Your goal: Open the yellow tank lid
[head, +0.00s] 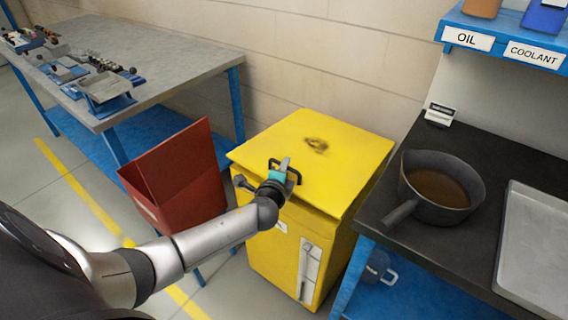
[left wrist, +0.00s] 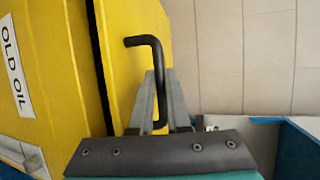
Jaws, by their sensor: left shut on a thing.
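The yellow tank (head: 290,262) stands between the two benches. Its yellow lid (head: 325,150) lies on top, with a dark stain near the back. In the left wrist view the lid (left wrist: 135,20) is parted from the tank body (left wrist: 60,70) by a narrow dark line, and an OLD OIL label (left wrist: 14,65) is on the body. A black bar handle (left wrist: 150,42) sits at the lid's front edge. My left gripper (head: 284,166) is shut on this handle; its fingers (left wrist: 160,105) also show around the bar in the left wrist view. My right gripper is not in view.
A red open bin (head: 178,180) stands close left of the tank. A grey workbench (head: 160,65) with tools is behind it. On the right, a dark bench (head: 455,130) holds a pan of brown liquid (head: 437,188) and a metal tray (head: 540,245). A wall is behind the tank.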

